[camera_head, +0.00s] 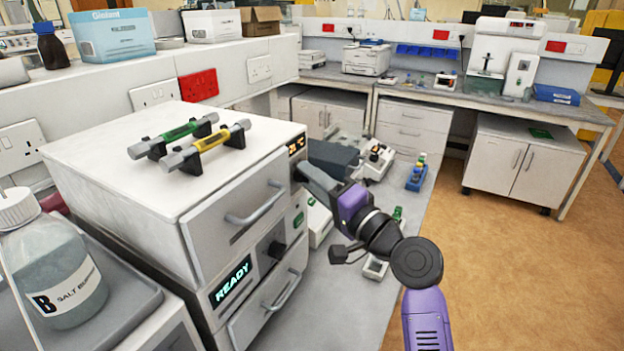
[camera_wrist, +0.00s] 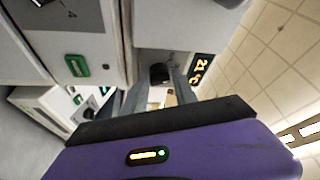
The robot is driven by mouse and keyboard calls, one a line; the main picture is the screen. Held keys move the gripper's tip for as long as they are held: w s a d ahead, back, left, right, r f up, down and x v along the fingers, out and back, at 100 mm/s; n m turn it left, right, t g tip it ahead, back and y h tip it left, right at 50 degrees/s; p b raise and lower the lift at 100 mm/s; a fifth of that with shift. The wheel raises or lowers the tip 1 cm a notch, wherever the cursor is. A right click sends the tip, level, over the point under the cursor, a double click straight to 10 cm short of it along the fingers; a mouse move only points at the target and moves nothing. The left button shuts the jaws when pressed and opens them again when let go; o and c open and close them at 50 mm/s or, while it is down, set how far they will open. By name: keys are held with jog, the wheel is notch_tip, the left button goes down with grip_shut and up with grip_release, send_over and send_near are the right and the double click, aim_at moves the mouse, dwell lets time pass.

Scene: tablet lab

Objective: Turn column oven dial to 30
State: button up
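The column oven is a white unit with a lit orange display (camera_head: 296,145) on its narrow front panel. In the wrist view its display (camera_wrist: 200,68) appears to read 21 °C, turned sideways. The black round dial (camera_wrist: 159,74) sits on the pale panel left of the display. My gripper (camera_wrist: 160,80) is open, its two grey fingers pointing at the panel with the dial between their tips. I cannot tell whether either finger touches it. In the head view my gripper (camera_head: 303,170) is at the panel and the dial is hidden.
A white drawer unit (camera_head: 225,225) with a READY screen (camera_head: 232,281) and drawer handles stands close left of my gripper. Two capped tubes (camera_head: 190,145) lie on top. A salt buffer bottle (camera_head: 55,270) is at left. Small instruments (camera_head: 375,160) stand on the bench behind my arm.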

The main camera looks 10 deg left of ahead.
jog(key=shift+o, duration=0.9)
jog(key=b+v, duration=0.1)
jog(key=v, duration=0.7)
jog(key=shift+b, duration=0.4)
